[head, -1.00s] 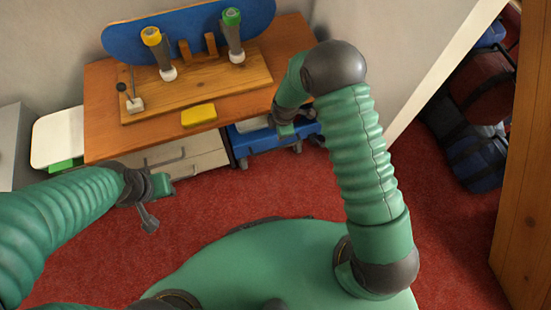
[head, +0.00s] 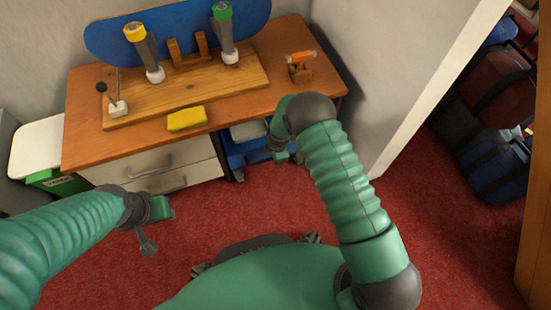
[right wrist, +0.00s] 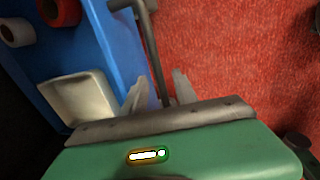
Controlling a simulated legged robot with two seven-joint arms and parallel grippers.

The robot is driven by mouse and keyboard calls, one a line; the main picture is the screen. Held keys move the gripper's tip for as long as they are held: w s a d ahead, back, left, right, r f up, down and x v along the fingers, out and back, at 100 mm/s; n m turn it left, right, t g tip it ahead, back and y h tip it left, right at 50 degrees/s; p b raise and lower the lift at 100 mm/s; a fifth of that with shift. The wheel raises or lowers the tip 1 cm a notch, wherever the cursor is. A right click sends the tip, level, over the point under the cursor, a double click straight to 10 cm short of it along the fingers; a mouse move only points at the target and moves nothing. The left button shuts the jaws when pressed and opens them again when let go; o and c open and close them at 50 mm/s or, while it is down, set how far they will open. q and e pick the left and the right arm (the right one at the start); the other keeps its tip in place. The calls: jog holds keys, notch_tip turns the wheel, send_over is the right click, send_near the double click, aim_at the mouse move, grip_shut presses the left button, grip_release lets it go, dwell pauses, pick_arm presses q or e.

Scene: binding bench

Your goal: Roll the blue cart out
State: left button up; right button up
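The blue cart (head: 236,152) stands under the desk at its right end, partly hidden by my right arm. In the right wrist view its blue side (right wrist: 112,42) fills the upper left, with a pale tray or box (right wrist: 78,98) in it. A thin grey handle bar (right wrist: 152,55) reaches down between the fingers of my right gripper (right wrist: 158,92). Those fingers stand apart with gaps beside the bar. My right gripper also shows by the cart in the head view (head: 287,156). My left gripper (head: 150,230) hangs over the carpet before the drawers; its opening is unclear.
The wooden desk (head: 225,112) bears a yellow sponge (head: 187,119), a board with upright tools, and an orange-topped tool (head: 300,62). Drawers (head: 165,165) stand left of the cart, a white-lidded bin (head: 38,145) farther left. Bags lie at right. Red carpet (head: 215,215) is clear in front.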

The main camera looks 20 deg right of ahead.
jog(key=shift+c, duration=0.4)
grip_shut()
dwell(1.0)
